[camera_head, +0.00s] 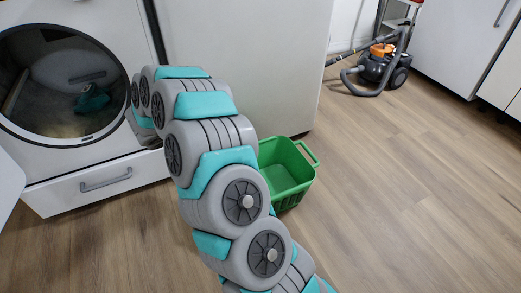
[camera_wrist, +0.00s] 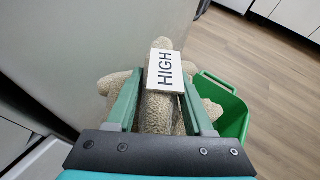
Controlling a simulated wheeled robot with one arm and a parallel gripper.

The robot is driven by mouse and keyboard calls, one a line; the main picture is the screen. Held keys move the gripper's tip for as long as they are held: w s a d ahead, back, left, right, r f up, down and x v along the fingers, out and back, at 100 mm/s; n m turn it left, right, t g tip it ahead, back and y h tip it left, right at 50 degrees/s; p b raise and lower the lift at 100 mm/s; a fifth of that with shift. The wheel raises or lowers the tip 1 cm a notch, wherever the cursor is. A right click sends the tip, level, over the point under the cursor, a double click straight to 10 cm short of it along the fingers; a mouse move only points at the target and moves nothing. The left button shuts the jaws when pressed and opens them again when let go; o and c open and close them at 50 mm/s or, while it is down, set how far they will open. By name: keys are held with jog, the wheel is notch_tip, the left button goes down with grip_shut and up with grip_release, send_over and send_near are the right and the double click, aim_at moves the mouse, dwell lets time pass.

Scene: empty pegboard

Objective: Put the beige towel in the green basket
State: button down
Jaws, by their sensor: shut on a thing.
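The beige towel (camera_wrist: 155,115) is a bunched, rough-textured cloth between the fingers of my gripper (camera_wrist: 160,92) in the wrist view. My gripper is shut on it, and folds of towel stick out past both fingers. In the wrist view the basket (camera_wrist: 232,103) is right of the towel, partly behind the right finger. Gripper and towel are hidden in the head view.
A front-loading machine with a round opening (camera_head: 60,85) stands at left, with a teal patch visible inside. A large pale cabinet (camera_head: 265,60) stands behind the basket. A vacuum cleaner (camera_head: 380,65) is at the back. Wooden floor (camera_head: 420,200) is clear at right.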

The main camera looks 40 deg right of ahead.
jog(key=s+d+f+m+g, duration=0.1)
jog(key=f, duration=0.1)
jog(key=s+d+f+m+g, duration=0.1)
jog(key=s+d+f, duration=0.1)
jog(key=s+d+f+m+g+b, duration=0.1)
jog(key=s+d+f, duration=0.1)
jog(key=shift+d+f+h, duration=0.15)
jog(key=shift+d+h, duration=0.05)
jog(key=shift+h, duration=0.2)
jog(key=s+d+f+m+g+b, duration=0.1)
jog(key=s+d+f+m+g, duration=0.3)
jog(key=s, duration=0.3)
notch_tip(320, 180, down, 11)
jog(key=b, duration=0.3)
jog(key=shift+d+n, duration=0.15)
jog(key=shift+n, duration=0.25)
jog(key=shift+c, duration=1)
grip_release()
jog(key=shift+r, duration=0.1)
jog(key=v, duration=0.7)
jog(key=shift+a+r+y+p, duration=0.2)
jog(key=shift+a+y+p, duration=0.1)
jog(key=shift+p, duration=0.15)
